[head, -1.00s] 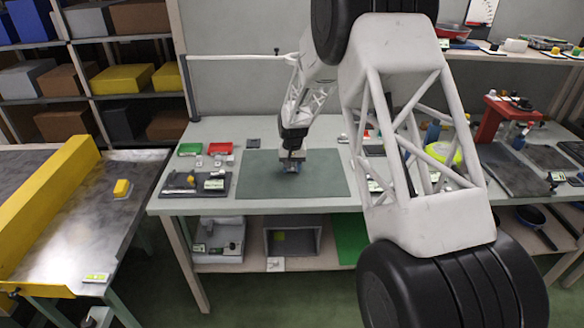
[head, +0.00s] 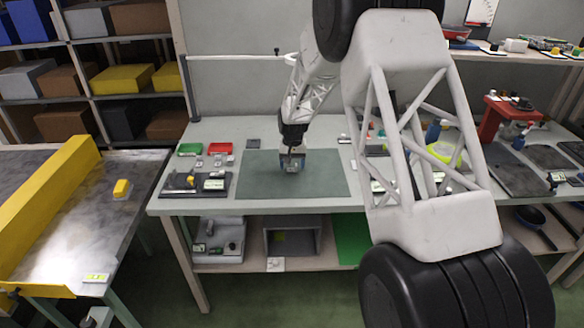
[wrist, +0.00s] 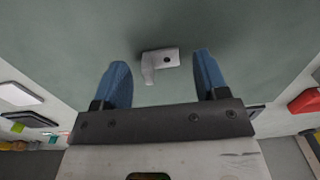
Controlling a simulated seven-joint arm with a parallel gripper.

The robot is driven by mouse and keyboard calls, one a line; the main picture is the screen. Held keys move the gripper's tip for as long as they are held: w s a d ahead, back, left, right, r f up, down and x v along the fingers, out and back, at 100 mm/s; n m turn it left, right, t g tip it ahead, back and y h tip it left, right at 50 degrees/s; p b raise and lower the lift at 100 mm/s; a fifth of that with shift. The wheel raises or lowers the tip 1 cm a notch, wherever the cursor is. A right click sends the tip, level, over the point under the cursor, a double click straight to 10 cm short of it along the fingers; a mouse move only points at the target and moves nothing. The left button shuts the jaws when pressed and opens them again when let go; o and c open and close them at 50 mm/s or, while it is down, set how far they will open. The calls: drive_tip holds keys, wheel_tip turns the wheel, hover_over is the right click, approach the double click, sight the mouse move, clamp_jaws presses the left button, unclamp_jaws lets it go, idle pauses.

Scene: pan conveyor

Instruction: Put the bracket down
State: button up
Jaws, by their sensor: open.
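The bracket (wrist: 160,59) is a small grey angled metal piece with a dark hole. In the wrist view it lies on the green mat (wrist: 250,35), between and a little beyond my fingertips. My gripper (wrist: 163,72) has blue fingers, spread wide and apart from the bracket on both sides. In the head view my gripper (head: 291,164) is low over the middle of the mat (head: 335,180). The bracket cannot be made out there.
Green (head: 190,149) and red (head: 220,148) bins stand at the back left of the bench. A dark tray (head: 195,184) with small parts is left of the mat. The mat around my gripper is clear. A yellow-railed conveyor (head: 105,220) is at the left.

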wheel_tip(320, 180, up, 10)
drive_tip(key=shift+r, duration=0.2)
idle(1.0)
drive_tip(key=s+d+r+t, duration=0.1)
drive_tip(key=s+d+r, duration=0.4)
drive_tip(key=s+r, duration=0.6)
drive_tip(key=s+d+r, duration=0.5)
drive_tip(key=s+r, duration=0.1)
drive_tip(key=s, duration=0.9)
drive_tip(key=s+d, duration=0.2)
drive_tip(key=s, duration=1.3)
drive_tip(key=s+d+t, duration=0.1)
drive_tip(key=s+d, duration=0.2)
drive_tip(key=s, duration=1.2)
drive_tip(key=shift+s+d+f+t, duration=0.15)
drive_tip(key=shift+f+t, duration=0.1)
drive_tip(key=shift+t, duration=0.05)
